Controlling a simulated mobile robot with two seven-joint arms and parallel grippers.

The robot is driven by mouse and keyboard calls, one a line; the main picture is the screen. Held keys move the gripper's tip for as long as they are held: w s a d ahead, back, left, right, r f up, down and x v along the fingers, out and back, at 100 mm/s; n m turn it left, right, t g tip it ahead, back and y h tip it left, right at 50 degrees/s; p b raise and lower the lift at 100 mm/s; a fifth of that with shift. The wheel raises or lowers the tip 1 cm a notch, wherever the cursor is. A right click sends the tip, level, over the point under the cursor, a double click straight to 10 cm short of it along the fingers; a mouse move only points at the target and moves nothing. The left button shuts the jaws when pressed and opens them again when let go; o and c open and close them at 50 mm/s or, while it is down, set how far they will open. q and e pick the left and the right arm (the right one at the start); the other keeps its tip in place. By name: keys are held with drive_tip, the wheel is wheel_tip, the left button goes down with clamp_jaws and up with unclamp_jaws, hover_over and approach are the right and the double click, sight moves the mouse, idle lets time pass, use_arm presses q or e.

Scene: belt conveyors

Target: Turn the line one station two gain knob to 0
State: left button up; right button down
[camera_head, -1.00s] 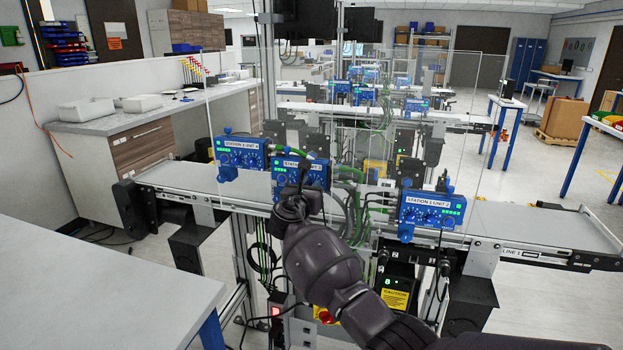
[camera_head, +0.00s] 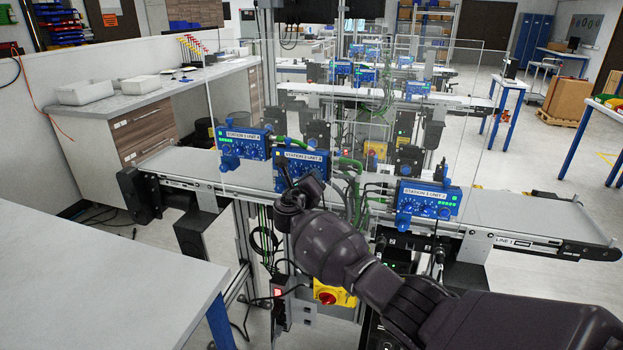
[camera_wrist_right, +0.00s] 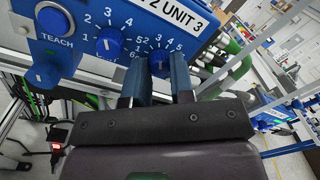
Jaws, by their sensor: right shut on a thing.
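The middle blue control box (camera_head: 301,170), labelled station 2 unit 3, is mounted at the conveyor's front edge. In the right wrist view the box (camera_wrist_right: 75,15) shows a TEACH button (camera_wrist_right: 55,21) and two numbered knobs. The left numbered knob (camera_wrist_right: 108,43) is free. The right numbered knob (camera_wrist_right: 160,62) sits between the fingertips of my right gripper (camera_wrist_right: 159,72), which is shut on it. Its name and setting cannot be read. In the head view my right gripper (camera_head: 284,181) reaches the box's front from below, partly hidden by my wrist. My left gripper is out of view.
Similar boxes, station 1 unit 4 (camera_head: 245,146) and station 3 unit 2 (camera_head: 428,201), flank it on the conveyor (camera_head: 524,216). A yellow box with a red knob (camera_head: 334,295) is below. A grey table (camera_head: 90,290) fills the lower left.

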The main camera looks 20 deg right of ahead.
idle(0.3)
drive_tip(key=c, duration=1)
unclamp_jaws()
drive_tip(key=v, duration=1.1)
drive_tip(key=shift+d+b, duration=0.1)
drive_tip(key=shift+b, duration=0.25)
